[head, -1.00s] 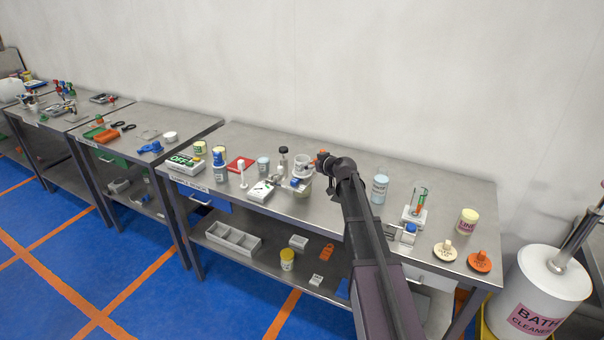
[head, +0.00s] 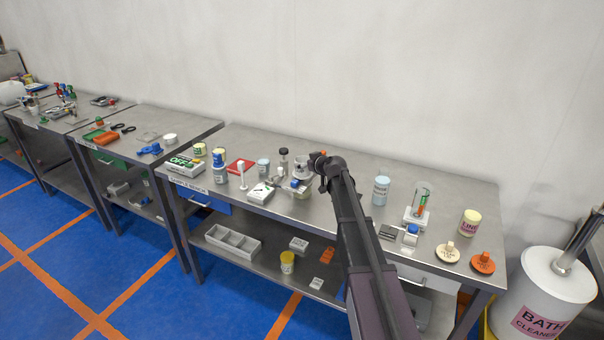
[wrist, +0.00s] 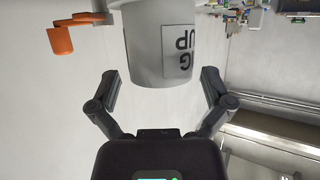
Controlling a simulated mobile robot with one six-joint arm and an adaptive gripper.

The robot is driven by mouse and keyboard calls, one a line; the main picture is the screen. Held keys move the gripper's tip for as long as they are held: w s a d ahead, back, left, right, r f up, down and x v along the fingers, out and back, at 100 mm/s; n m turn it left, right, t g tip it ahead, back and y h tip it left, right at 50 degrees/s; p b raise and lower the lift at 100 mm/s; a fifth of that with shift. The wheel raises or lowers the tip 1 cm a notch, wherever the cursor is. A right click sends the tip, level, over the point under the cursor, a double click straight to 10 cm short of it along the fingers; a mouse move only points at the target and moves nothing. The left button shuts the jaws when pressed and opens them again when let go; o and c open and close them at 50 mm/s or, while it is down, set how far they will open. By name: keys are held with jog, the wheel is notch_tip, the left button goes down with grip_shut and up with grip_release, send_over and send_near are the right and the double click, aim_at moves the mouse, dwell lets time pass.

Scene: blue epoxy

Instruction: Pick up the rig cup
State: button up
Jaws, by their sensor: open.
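The rig cup (wrist: 160,45) is a pale grey-white cup with a white label that reads upside down in the wrist view. The cup (head: 301,169) also shows in the head view, at the middle of the long bench by the end of my arm. My gripper (wrist: 160,76) is open, with one finger on each side of the cup's near end. Gaps show between the fingers and the cup, and nothing is held. In the head view my wrist hides part of the area around the cup.
An orange part (wrist: 60,40) on a grey piece is left of the cup.

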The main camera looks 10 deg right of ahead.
jog(key=shift+b+x, duration=0.3)
jog(key=shift+x, duration=0.95)
jog(key=c, duration=1)
